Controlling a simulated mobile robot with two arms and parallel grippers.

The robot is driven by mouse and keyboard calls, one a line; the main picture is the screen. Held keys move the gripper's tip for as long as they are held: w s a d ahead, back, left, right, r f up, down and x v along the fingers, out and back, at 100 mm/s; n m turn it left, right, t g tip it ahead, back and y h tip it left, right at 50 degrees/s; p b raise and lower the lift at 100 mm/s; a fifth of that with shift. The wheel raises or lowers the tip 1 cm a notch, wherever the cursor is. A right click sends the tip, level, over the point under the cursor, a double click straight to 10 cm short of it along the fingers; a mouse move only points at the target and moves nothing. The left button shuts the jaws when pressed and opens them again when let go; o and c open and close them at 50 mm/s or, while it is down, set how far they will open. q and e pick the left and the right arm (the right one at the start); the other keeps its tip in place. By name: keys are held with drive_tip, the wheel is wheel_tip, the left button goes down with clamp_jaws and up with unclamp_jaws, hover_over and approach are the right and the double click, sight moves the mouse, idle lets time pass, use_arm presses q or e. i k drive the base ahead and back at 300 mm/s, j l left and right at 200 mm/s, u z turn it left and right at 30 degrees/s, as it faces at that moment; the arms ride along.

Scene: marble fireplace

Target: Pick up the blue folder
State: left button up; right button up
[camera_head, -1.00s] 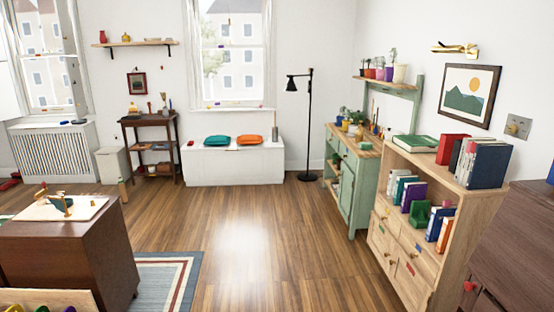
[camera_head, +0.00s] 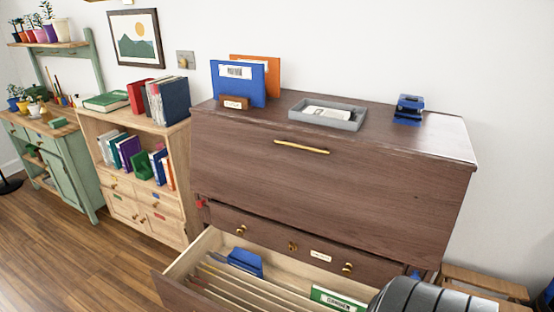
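A blue folder (camera_head: 237,82) with a white label stands upright on top of the dark brown cabinet (camera_head: 400,145), at its left end. A small wooden block with a label (camera_head: 234,102) is in front of its lower edge, and an orange folder (camera_head: 268,75) stands behind it. Another blue item (camera_head: 244,262), perhaps a folder, shows in the cabinet's open drawer (camera_head: 168,290). Neither gripper is in view. A dark ribbed part at the lower right looks like my own arm.
A grey tray (camera_head: 327,115) and a dark blue stapler-like object (camera_head: 408,109) share the cabinet top. The drawer juts out with hanging files and a green folder (camera_head: 338,299). A light wooden bookcase (camera_head: 165,135) stands to the left. Floor at lower left is clear.

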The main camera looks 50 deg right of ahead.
sight(246, 78)
drive_tip(key=z, duration=1.35)
